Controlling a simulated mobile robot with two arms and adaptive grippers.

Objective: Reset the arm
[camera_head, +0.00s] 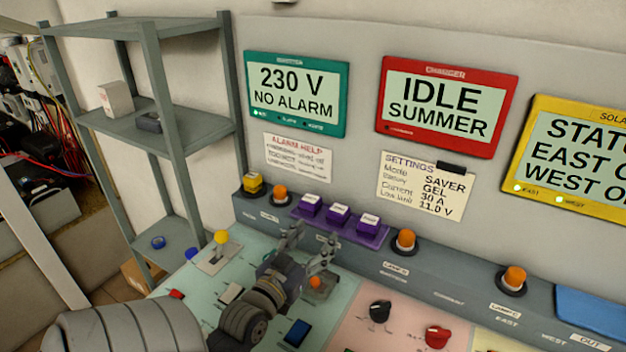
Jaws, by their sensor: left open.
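My left arm comes in from the lower left. Its gripper (311,241) is open over the green part of the control panel, just in front of the purple button block (340,232). Nothing shows between its fingers, and I cannot tell whether it touches the panel. An orange knob (315,282) sits close by, below the right finger. The arm and gripper hide part of the green panel (336,301). My right gripper is not in view.
A yellow-topped lever (221,237) stands left of the gripper. Orange lamps (404,240) line the ledge. A black knob (380,310) and a red knob (437,336) are to the right. A grey shelf (170,120) stands at left. Three display screens (296,92) hang behind.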

